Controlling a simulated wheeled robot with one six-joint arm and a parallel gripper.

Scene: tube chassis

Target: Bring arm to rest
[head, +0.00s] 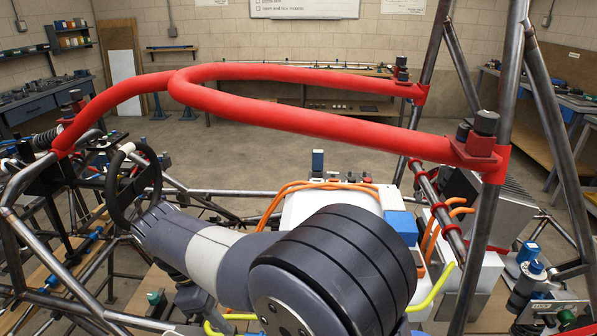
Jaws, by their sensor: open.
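My arm crosses the lower middle of the head view. A large dark ribbed joint is nearest the camera, and a grey link runs from it toward the left. The link's far end lies close to a black steering wheel (112,192); I cannot tell whether they touch. I cannot make out my gripper's fingers in this view. The arm hides part of the chassis behind it. A red bent tube (300,114) spans the chassis above and beyond the arm, with clamp-like fittings at its ends, one at the right (482,140).
Bare steel tubes (468,240) rise at the right. A white box (310,207) with orange cables (285,197) sits behind my arm joint. A yellow tube (433,292) bends beside it. Workbenches (40,100) line the walls. Open floor (222,140) shows beyond the chassis.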

